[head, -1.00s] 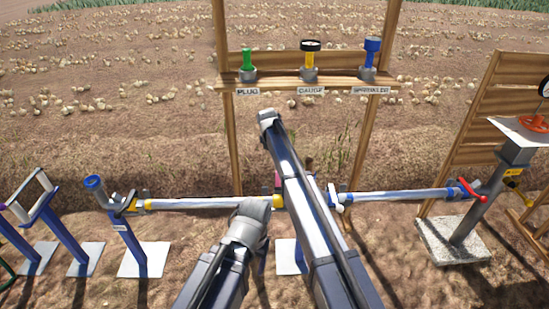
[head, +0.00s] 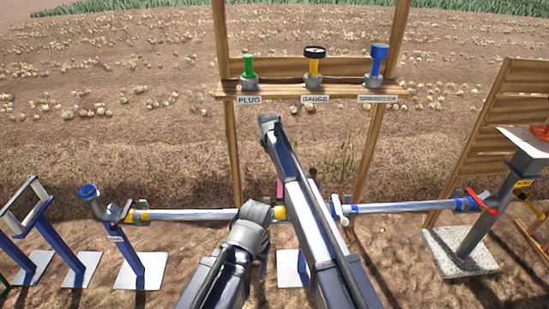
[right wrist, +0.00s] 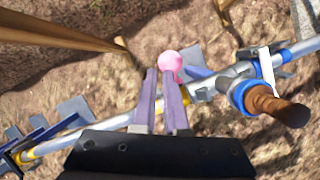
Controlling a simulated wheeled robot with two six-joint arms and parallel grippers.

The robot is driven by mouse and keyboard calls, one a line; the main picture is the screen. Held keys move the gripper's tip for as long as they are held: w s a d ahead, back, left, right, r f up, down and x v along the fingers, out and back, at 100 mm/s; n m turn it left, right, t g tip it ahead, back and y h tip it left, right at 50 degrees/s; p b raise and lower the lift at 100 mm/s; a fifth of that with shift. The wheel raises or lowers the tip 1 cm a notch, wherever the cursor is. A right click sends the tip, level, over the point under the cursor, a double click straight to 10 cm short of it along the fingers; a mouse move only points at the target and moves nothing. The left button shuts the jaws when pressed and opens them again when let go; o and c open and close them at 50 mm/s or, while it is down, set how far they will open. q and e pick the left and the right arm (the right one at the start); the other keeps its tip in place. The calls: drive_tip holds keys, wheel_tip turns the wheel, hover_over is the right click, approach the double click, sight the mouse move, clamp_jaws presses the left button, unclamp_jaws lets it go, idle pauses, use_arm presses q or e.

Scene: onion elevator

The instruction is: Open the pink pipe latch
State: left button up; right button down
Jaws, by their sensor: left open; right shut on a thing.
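The pink latch knob (right wrist: 170,64) shows in the right wrist view at the fingertips of my right gripper (right wrist: 160,74). That gripper is shut on the latch, and the knob bulges just beyond the fingers. In the head view a small part of the pink latch (head: 281,188) shows beside my right forearm, which hides the right gripper. The silver pipe (head: 190,215) runs behind both my arms, with a yellow band (head: 279,213) near the latch. My left gripper (head: 264,256) is low at the centre, mostly hidden by its own arm, open and away from the latch.
A wooden shelf (head: 225,92) holds a green plug (head: 249,67), a yellow gauge (head: 313,65) and a blue sprinkler (head: 378,60). A red-handled valve (head: 481,201) is at the right pipe end. A brown-handled fitting (right wrist: 278,106) sits close right of my right gripper.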

drive_tip(key=shift+w+d+r, duration=0.15)
drive_tip(key=shift+w+d, duration=0.2)
drive_tip(key=shift+w, duration=0.3)
drive_tip(key=shift+s+r+p, duration=0.1)
drive_tip(key=shift+r+p, duration=0.35)
drive_tip(key=shift+p, duration=0.3)
drive_tip(key=s+p+v, duration=0.1)
drive_tip(key=p+v, duration=0.5)
drive_tip(key=v, duration=0.1)
drive_tip(key=shift+a+f, duration=0.2)
drive_tip(key=shift+a, duration=0.15)
drive_tip(key=shift+s, duration=0.1)
drive_tip(key=shift+s, duration=0.1)
